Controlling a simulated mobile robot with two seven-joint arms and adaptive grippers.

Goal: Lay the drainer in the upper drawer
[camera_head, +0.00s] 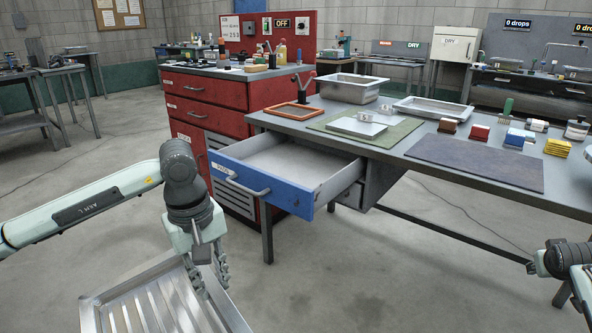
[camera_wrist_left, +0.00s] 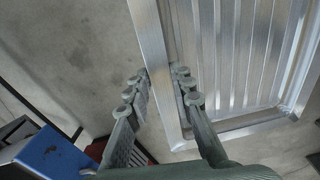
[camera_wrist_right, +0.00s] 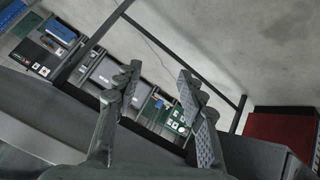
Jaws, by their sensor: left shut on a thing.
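The drainer (camera_head: 150,308) is a grey metal tray with ridges, low at the bottom left of the head view. My left gripper (camera_head: 207,277) is shut on its rim; the left wrist view shows the rim between the fingers (camera_wrist_left: 160,98) and the ridged floor of the drainer (camera_wrist_left: 235,50) beside them. The upper drawer (camera_head: 290,165), with a blue front and a grey handle, is pulled out under the workbench and looks empty. Its blue front also shows in the left wrist view (camera_wrist_left: 50,158). My right gripper (camera_wrist_right: 160,90) is open and empty, away from the drawer.
The workbench (camera_head: 400,150) carries a green mat, a blue-grey mat (camera_head: 475,162), metal trays, an orange frame (camera_head: 289,111) and several small blocks. A red cabinet (camera_head: 215,100) stands left of the drawer. The floor between the drainer and the drawer is clear.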

